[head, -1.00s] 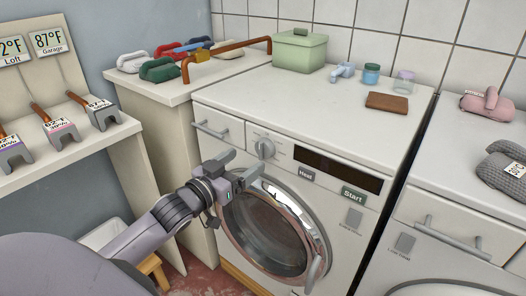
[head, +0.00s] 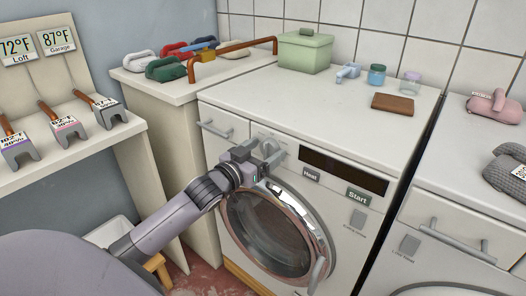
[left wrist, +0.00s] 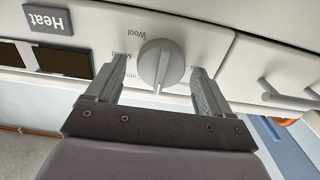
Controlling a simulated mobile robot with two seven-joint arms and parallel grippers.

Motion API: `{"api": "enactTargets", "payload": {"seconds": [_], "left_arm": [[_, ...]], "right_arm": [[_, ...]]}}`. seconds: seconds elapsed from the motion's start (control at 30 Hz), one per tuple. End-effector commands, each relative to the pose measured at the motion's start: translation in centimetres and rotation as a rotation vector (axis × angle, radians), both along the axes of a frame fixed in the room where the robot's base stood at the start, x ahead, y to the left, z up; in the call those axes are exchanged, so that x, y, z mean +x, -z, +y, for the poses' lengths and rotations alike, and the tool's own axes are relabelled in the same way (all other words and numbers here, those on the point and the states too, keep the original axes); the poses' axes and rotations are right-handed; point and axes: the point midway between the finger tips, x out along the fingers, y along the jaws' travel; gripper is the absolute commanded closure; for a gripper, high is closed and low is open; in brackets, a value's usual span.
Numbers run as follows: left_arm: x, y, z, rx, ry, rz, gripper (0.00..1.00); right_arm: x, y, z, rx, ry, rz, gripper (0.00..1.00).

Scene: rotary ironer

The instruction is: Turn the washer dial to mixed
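The grey washer dial (head: 268,147) is on the white washer's front panel, left of the dark display. In the left wrist view the dial (left wrist: 161,66) shows upside down, with its raised ridge running roughly up and down the picture. Labels around it read "Wool" and, partly covered by a finger, what looks like "Mixed" (left wrist: 130,57); others are hard to read. My left gripper (head: 259,155) is open, its fingers on either side of the dial with a visible gap on each side. My right gripper is not in view.
The washer has a Heat button (head: 311,174), a Start button (head: 358,197) and a round door (head: 270,235) below the dial. A drawer handle (head: 215,129) sticks out left of the dial. A green box (head: 305,53) and a brown wallet-like item (head: 393,103) lie on top.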

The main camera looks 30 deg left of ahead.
Motion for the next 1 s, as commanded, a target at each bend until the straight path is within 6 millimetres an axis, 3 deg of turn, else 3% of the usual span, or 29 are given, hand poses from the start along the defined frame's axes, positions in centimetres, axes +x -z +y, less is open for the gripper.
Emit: {"api": "enactTargets", "payload": {"seconds": [0.03, 0.17, 0.57, 1.0], "left_arm": [[0.0, 0.0, 0.0, 0.0, 0.0, 0.0, 0.32], [0.0, 0.0, 0.0, 0.0, 0.0, 0.0, 0.72], [0.0, -0.1, -0.1, 0.058, 0.001, -0.005, 0.72], [0.0, -0.2, -0.2, 0.403, 0.0, -0.031, 0.72]], "right_arm": [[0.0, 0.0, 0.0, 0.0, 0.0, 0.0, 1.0], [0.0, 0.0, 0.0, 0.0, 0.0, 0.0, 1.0], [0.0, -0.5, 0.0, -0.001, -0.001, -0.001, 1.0], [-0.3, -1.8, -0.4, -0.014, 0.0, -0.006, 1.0]]}}
